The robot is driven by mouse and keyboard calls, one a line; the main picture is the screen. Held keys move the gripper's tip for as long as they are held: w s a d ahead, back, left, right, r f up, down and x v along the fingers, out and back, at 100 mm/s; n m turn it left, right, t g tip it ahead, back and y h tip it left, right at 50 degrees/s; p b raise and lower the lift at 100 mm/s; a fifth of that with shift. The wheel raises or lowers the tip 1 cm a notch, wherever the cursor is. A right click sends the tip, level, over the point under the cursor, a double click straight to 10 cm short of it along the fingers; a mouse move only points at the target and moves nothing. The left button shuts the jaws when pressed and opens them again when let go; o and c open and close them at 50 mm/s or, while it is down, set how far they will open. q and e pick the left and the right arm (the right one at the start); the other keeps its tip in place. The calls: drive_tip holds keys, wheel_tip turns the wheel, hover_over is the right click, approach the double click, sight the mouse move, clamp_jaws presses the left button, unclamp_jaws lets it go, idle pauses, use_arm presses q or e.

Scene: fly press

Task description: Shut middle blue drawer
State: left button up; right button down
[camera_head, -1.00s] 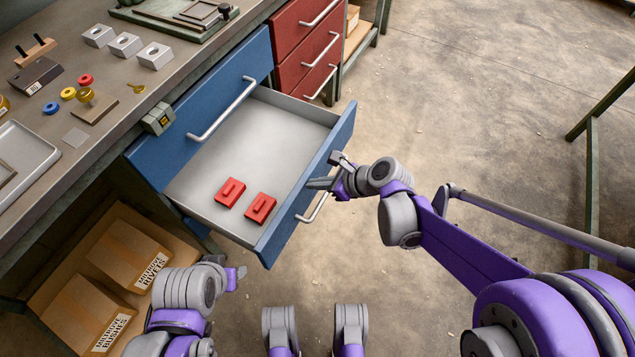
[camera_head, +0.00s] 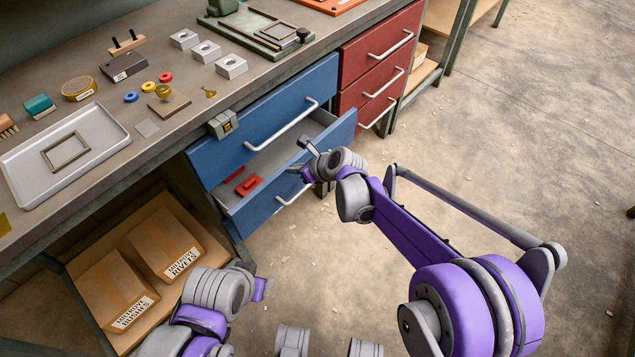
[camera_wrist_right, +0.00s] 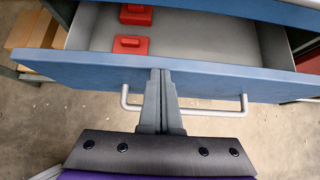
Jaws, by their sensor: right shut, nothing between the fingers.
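The middle blue drawer (camera_head: 287,178) stands partly open below the shut upper blue drawer (camera_head: 270,115). Its blue front also shows in the right wrist view (camera_wrist_right: 90,75), with a pale bar handle (camera_wrist_right: 215,113). Red blocks (camera_head: 249,186) lie inside the drawer. My right gripper (camera_head: 303,160) is shut and empty at the drawer front; in the right wrist view its fingertips (camera_wrist_right: 161,72) are against or very near the front's top edge, above the handle. My left gripper (camera_head: 262,288) is low, apart from the drawer, and its fingers show too poorly to judge.
Red drawers (camera_head: 380,75) stand shut to the right of the blue ones. Cardboard boxes (camera_head: 165,245) sit on a low shelf under the bench. The bench top holds a grey tray (camera_head: 110,150) and small parts.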

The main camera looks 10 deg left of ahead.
drive_tip(key=w+a, duration=0.4)
drive_tip(key=a, duration=0.4)
drive_tip(key=shift+w+p, duration=0.35)
drive_tip(key=shift+a, duration=0.1)
